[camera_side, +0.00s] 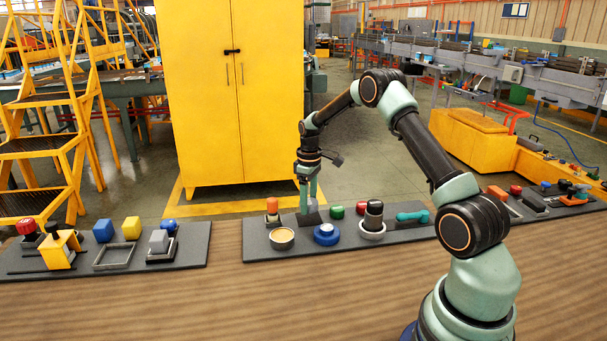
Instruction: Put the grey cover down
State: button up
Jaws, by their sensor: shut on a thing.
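My gripper (308,197) points straight down over the back left part of the dark grey board (250,252) in the middle of the table. It is shut on a small grey piece, which I take to be the grey cover (309,215). The cover is low, close to the board's surface. I cannot tell whether it touches the board. The fingers hide its upper part.
Near the cover are an orange-red piece (272,211), a tan-topped round dish (282,239), a blue ring piece (327,235) and a green knob (337,212). A black cylinder (374,214) stands in a white ring. Other loaded boards lie left (190,258) and right.

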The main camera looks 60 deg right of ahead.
aim_at(309, 201)
jog(key=shift+f, duration=1.55)
jog(key=shift+f, duration=0.15)
jog(key=o, duration=1.5)
jog(key=shift+o, duration=0.2)
